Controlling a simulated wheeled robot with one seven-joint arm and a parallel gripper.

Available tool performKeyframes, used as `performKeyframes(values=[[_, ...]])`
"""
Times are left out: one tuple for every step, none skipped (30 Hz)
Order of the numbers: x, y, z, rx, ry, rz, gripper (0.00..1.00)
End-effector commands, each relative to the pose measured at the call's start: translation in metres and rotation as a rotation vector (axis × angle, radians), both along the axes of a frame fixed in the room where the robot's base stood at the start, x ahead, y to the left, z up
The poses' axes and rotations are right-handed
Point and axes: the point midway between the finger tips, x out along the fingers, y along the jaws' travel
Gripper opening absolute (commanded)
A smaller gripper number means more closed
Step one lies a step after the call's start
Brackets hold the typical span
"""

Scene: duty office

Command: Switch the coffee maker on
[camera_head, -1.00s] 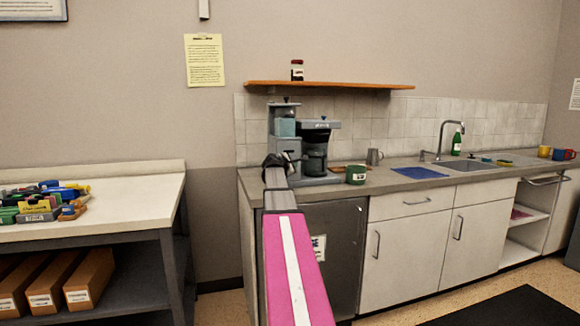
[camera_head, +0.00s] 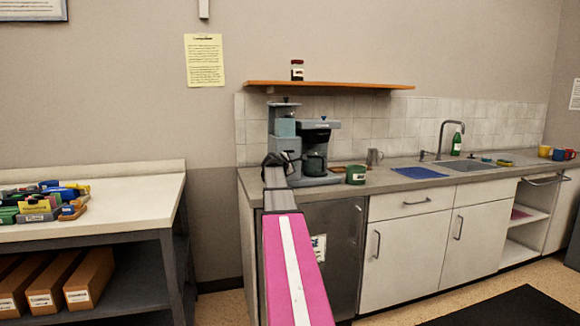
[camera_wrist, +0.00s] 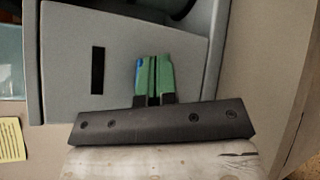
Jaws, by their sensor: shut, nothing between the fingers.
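The grey coffee maker (camera_head: 318,133) stands at the left end of the counter, with a dark glass jug in it. In the wrist view its flat grey panel (camera_wrist: 65,60) fills much of the picture, with a dark upright slot or switch (camera_wrist: 98,70) on it. My gripper (camera_head: 283,160) is at the coffee maker's lower left side in the head view. In the wrist view my gripper (camera_wrist: 154,75) is shut and empty, its green fingertips in front of the panel, right of the dark slot. A small blue patch shows beside the left fingertip; I cannot tell whether the tips touch the panel.
A wooden shelf (camera_head: 340,84) hangs above. A blue mat (camera_head: 419,172) lies before the sink.

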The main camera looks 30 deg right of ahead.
Motion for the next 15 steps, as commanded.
performKeyframes(values=[[0.0007, -0.0001, 0.0, 0.0, 0.0, 0.0, 0.0], [0.0011, -0.0003, 0.0, 0.0, 0.0, 0.0, 0.0], [0.0015, -0.0004, 0.0, 0.0, 0.0, 0.0, 0.0], [0.0019, -0.0004, 0.0, 0.0, 0.0, 0.0, 0.0], [0.0021, -0.0005, 0.0, 0.0, 0.0, 0.0, 0.0], [0.0026, -0.0006, -0.0001, 0.0, 0.0, 0.0, 0.0], [0.0028, -0.0006, 0.0, 0.0, 0.0, 0.0, 0.0], [0.0031, -0.0007, 0.0, 0.0, 0.0, 0.0, 0.0], [0.0036, -0.0009, 0.0, 0.0, 0.0, 0.0, 0.0], [0.0038, -0.0009, 0.0, 0.0, 0.0, 0.0, 0.0], [0.0042, -0.001, 0.0, 0.0, 0.0, 0.0, 0.0], [0.0046, -0.001, 0.0, 0.0, 0.0, 0.0, 0.0], [0.0048, -0.0012, 0.0, 0.0, 0.0, 0.0, 0.0], [0.0052, -0.0012, 0.0, 0.0, 0.0, 0.0, 0.0], [0.0056, -0.0013, 0.0, 0.0, 0.0, 0.0, 0.0]])
